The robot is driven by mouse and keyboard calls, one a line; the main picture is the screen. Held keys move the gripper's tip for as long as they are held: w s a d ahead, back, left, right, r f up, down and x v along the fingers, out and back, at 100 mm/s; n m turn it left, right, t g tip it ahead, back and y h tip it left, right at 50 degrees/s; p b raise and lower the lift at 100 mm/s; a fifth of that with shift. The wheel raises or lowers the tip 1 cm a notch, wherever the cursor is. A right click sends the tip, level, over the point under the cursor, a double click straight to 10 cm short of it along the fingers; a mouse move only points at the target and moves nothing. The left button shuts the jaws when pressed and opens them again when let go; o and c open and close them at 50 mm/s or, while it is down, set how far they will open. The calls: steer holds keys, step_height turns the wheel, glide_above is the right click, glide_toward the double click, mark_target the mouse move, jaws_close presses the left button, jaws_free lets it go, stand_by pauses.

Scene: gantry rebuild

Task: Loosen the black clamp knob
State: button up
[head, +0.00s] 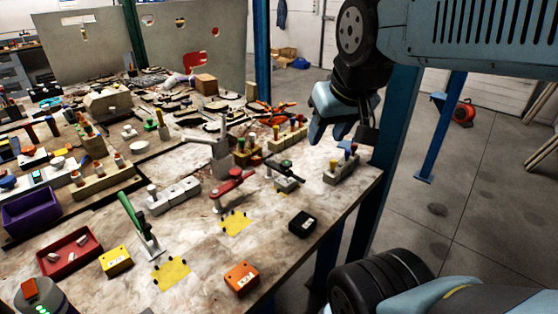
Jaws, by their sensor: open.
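My gripper (341,137) hangs above the back right part of the table, open, with its fingers pointing down. A dark clamp-like fixture (285,172) with a black and dark green top stands on a grey base, left of and below my gripper in the picture. I cannot tell for sure which part of it is the black clamp knob. It is apart from my gripper.
A red-handled clamp (232,184) and a green-handled lever (130,214) stand further left. A black box (302,223), an orange box (241,277) and a yellow box (116,261) lie near the front. The table's right edge (362,196) is close to the grey block.

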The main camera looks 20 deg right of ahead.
stand_by(0.3)
steer(key=o, duration=0.3)
steer(key=shift+w+r+m, duration=0.1)
steer(key=shift+w+m, duration=0.15)
steer(key=shift+m, duration=0.05)
steer(key=m+g, duration=0.6)
steer(key=m, duration=1.9)
glide_above(287, 162)
step_height(287, 162, down, 7)
step_height(287, 162, down, 13)
steer(key=shift+a+f, duration=0.1)
steer(key=shift+f, duration=0.1)
steer(key=c, duration=0.9)
